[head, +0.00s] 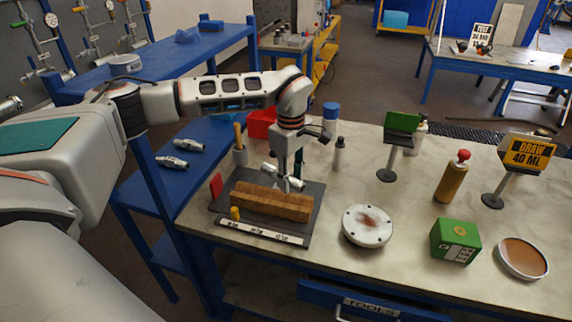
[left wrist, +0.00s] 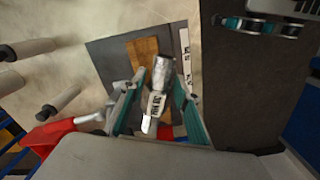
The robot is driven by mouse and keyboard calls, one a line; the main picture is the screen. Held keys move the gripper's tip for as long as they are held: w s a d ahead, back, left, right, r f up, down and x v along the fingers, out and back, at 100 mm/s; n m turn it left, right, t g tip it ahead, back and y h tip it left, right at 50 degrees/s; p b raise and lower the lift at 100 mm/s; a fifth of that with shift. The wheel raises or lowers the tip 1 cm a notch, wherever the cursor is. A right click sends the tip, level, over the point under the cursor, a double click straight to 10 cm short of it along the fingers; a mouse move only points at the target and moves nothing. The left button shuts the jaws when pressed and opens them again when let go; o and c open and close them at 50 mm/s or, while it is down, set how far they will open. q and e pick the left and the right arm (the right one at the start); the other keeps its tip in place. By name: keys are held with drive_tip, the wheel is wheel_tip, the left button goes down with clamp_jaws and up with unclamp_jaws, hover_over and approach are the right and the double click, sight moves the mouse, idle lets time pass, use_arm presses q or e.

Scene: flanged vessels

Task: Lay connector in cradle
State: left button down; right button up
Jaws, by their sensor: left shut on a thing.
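My left gripper (head: 287,172) points down over the dark mat on the bench, shut on a silver metal connector (head: 270,169). In the left wrist view the connector (left wrist: 161,75) lies between the teal-edged fingers and carries a white label with dark print. The wooden cradle (head: 262,203), a long brown block, sits on the mat just in front of the gripper. Part of it shows beyond the connector in the left wrist view (left wrist: 143,48). The connector looks to be just behind or above the cradle; I cannot tell whether they touch. My right gripper is out of view.
The dark mat (head: 313,207) has a white label strip (head: 262,232) and a red piece (head: 216,185). Two more silver connectors (head: 188,145) lie on the blue shelf at left. A round flange (head: 367,226), green box (head: 456,240) and bottles stand to the right.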

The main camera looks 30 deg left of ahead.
sight(286, 202)
use_arm(q)
drive_tip(key=a+n, duration=0.1)
drive_tip(key=w+a+f+n, duration=0.1)
drive_tip(key=w+a+n+p, duration=0.1)
drive_tip(key=n, duration=0.1)
drive_tip(key=shift+w+a+f, duration=0.1)
drive_tip(key=shift+w+f, duration=0.1)
drive_tip(key=shift+f, duration=0.15)
drive_tip(key=shift+w+a+f+n, duration=0.15)
drive_tip(key=shift+f+n, duration=0.15)
drive_tip(key=shift+f+b, duration=0.85)
drive_tip(key=shift+f, duration=1.65)
drive_tip(key=shift+f+b, duration=0.3)
drive_tip(key=shift+f, duration=0.2)
drive_tip(key=shift+f+b, duration=0.1)
drive_tip(key=shift+b, duration=0.2)
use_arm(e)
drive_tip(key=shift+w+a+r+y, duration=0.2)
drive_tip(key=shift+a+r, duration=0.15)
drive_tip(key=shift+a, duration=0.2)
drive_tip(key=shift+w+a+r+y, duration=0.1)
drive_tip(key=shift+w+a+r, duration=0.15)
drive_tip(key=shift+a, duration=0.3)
